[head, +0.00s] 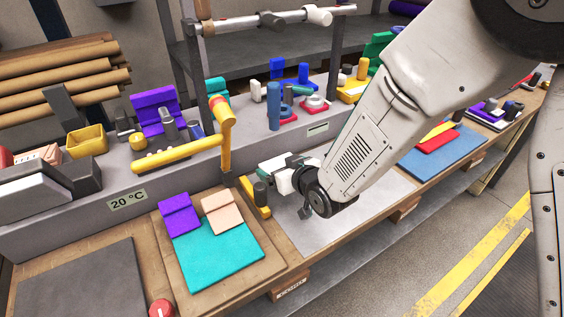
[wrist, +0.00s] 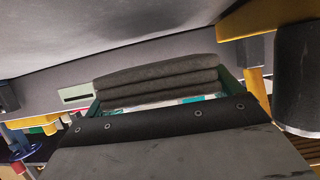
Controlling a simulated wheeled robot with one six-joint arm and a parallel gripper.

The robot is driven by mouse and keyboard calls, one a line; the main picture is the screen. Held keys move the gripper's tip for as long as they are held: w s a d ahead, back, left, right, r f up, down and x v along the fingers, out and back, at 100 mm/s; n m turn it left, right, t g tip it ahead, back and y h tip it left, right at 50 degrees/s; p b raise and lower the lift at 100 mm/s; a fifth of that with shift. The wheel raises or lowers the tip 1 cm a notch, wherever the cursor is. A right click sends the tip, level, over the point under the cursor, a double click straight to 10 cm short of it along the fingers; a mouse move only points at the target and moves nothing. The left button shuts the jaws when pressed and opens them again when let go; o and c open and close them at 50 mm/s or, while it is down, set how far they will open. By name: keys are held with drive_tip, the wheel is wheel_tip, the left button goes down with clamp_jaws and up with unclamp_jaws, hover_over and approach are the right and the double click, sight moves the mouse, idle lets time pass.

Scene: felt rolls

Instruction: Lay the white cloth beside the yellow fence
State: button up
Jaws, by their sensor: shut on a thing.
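My gripper (head: 294,176) is low over the pale mat at the middle of the bench. It is shut on a white piece (head: 279,182), which I take to be the white cloth; the jaws hide much of it. In the wrist view only a thin pale strip shows behind the dark ridged pad. The low yellow fence (head: 263,211) stands just left of my gripper, at the mat's left edge, beside a dark cylinder (head: 261,191). The fence also shows at the upper right of the wrist view (wrist: 275,18). I cannot tell whether the white piece touches the mat.
The pale mat (head: 370,194) has bare room to the right of my gripper. A board with teal, purple and peach cloths (head: 222,255) lies to the left. A yellow post and rail (head: 178,154) rises near it. A grey ledge (head: 60,222) with many objects runs behind.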

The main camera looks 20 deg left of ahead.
drive_tip(key=shift+f, duration=0.45)
idle(0.5)
drive_tip(key=o, duration=1)
drive_tip(key=shift+v, duration=3.95)
